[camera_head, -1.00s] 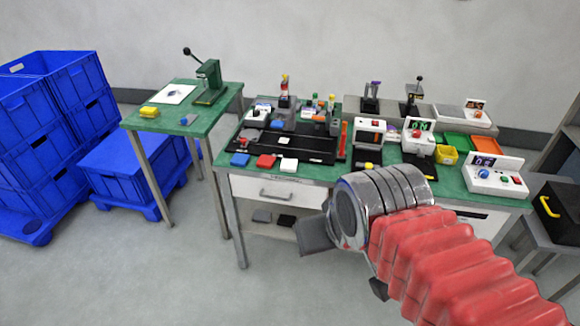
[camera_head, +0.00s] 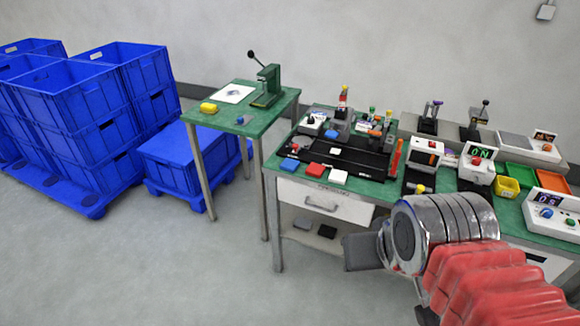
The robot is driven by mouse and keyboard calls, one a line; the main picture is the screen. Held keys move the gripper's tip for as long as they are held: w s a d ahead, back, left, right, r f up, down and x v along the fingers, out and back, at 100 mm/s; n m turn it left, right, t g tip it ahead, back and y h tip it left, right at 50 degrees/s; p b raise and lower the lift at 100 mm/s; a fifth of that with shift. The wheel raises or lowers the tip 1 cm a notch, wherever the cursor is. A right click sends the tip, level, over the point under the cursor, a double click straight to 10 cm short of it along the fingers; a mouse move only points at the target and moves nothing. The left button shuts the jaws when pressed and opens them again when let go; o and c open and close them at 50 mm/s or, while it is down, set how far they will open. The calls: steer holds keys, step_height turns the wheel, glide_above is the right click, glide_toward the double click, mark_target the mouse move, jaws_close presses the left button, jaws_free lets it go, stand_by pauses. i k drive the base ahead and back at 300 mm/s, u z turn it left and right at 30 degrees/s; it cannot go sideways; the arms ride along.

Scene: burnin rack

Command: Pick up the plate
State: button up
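Several flat plate-like pieces lie at the front left of the green workbench: a blue one (camera_head: 290,164), a red one (camera_head: 315,170) and a white one (camera_head: 338,177). A smaller white piece (camera_head: 335,151) lies on the black fixture. A grey flat piece (camera_head: 303,223) and a black one (camera_head: 327,231) lie on the shelf below the drawer. I cannot tell which is the task's plate. My gripper (camera_head: 362,251) shows as a dark grey part in front of the bench, apart from these pieces. Its fingers are mostly hidden by my wrist, so its opening does not show.
The green workbench (camera_head: 377,189) carries fixtures and instrument boxes. A small green table (camera_head: 257,122) with a hand press (camera_head: 267,86) and a white sheet (camera_head: 235,93) stands left of it. Blue crates (camera_head: 75,108) are stacked at far left. The floor in front is clear.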

mark_target(289, 165)
steer(key=z, duration=1.35)
steer(key=i, duration=1.4)
steer(key=u, duration=0.55)
